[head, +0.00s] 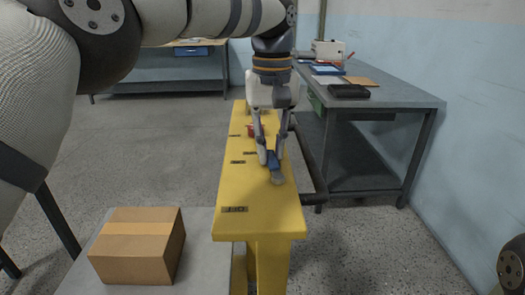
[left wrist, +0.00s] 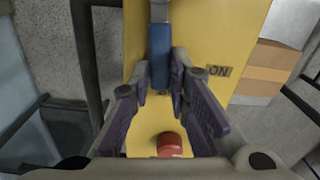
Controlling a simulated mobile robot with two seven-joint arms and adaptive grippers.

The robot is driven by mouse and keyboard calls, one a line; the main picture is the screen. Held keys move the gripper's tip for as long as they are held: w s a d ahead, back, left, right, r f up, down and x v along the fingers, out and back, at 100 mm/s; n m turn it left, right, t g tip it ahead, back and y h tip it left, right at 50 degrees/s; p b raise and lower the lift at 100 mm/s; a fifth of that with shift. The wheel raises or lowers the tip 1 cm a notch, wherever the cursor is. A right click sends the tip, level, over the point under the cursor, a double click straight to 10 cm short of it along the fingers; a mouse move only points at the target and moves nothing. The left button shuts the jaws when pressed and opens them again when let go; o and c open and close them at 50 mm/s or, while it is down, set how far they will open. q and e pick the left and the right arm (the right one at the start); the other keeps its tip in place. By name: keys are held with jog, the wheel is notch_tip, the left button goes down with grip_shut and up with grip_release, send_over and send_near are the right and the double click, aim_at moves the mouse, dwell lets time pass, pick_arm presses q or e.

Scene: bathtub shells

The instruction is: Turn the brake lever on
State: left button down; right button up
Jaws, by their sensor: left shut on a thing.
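The brake lever has a blue handle (head: 273,160) and a grey metal end (head: 277,179). It sits on top of a long yellow housing (head: 230,190). My left gripper (head: 270,160) reaches down from above and is shut on the blue handle. In the left wrist view the blue handle (left wrist: 160,62) lies between the fingertips (left wrist: 162,78), with the grey shaft running on toward the top edge. An "ON" label (left wrist: 219,71) is on the yellow surface to the right of the handle. My right gripper is not in view.
A red knob (left wrist: 169,144) stands on the housing beneath the gripper. A dark rail (head: 311,165) runs along the housing's right side. A grey workbench (head: 415,98) stands to the right. A cardboard box (head: 138,248) sits at front left. Open floor lies to the left.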

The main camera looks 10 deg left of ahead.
pick_arm(q)
jog(key=shift+w+d+m, duration=0.15)
jog(key=shift+d+m, duration=0.3)
jog(key=shift+m, duration=0.35)
jog(key=shift+f, duration=0.1)
jog(key=c, duration=1.5)
grip_release()
jog(key=shift+a, duration=0.1)
